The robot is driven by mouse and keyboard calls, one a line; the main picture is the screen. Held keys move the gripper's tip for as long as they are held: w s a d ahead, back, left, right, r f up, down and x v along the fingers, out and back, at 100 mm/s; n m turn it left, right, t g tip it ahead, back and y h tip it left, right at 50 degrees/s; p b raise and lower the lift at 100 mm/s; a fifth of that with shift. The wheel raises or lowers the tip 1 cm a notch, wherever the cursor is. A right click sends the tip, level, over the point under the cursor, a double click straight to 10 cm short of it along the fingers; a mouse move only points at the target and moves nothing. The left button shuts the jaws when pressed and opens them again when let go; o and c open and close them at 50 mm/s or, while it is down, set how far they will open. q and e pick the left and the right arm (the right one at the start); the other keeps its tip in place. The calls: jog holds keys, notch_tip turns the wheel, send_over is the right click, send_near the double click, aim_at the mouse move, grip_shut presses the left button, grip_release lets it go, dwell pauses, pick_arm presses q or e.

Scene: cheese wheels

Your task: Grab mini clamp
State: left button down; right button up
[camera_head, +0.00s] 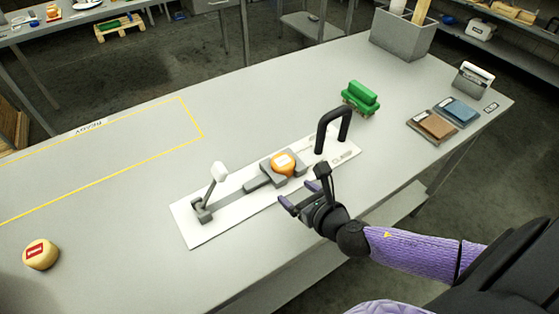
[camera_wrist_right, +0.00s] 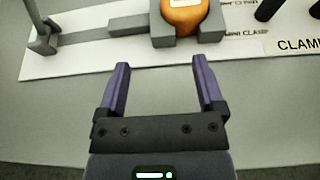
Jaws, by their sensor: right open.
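A white board (camera_head: 187,223) on the grey table carries a clamp fixture. Grey jaws (camera_head: 272,177) sit around an orange cheese wheel (camera_head: 283,162), with a grey bar running left to a lever with a white knob (camera_head: 219,172). The wrist view shows the jaws (camera_wrist_right: 210,28) and orange wheel (camera_wrist_right: 184,15) beyond my fingers, beside a partly cut "MINI CLAMP" label (camera_wrist_right: 247,32). A black arched handle (camera_head: 333,121) stands at the board's right. My right gripper (camera_head: 298,196) is open and empty, at the board's near edge, apart from the jaws. My left gripper is not in view.
A yellow cheese wheel (camera_head: 41,254) lies at the table's left. A green object (camera_head: 361,98), brown (camera_head: 432,126) and blue (camera_head: 457,111) pads, and a grey bin (camera_head: 402,36) stand at the right. The yellow-outlined area (camera_head: 110,160) is empty.

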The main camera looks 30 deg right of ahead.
aim_at(281, 180)
jog(key=b+x, duration=0.1)
jog(key=x, duration=0.5)
jog(key=shift+w+d+f+b, duration=0.1)
jog(key=shift+d+f+b, duration=0.1)
jog(key=shift+f+b, duration=0.15)
jog(key=shift+r, duration=0.1)
jog(key=shift+c, duration=1.1)
grip_shut()
jog(key=shift+r, duration=0.1)
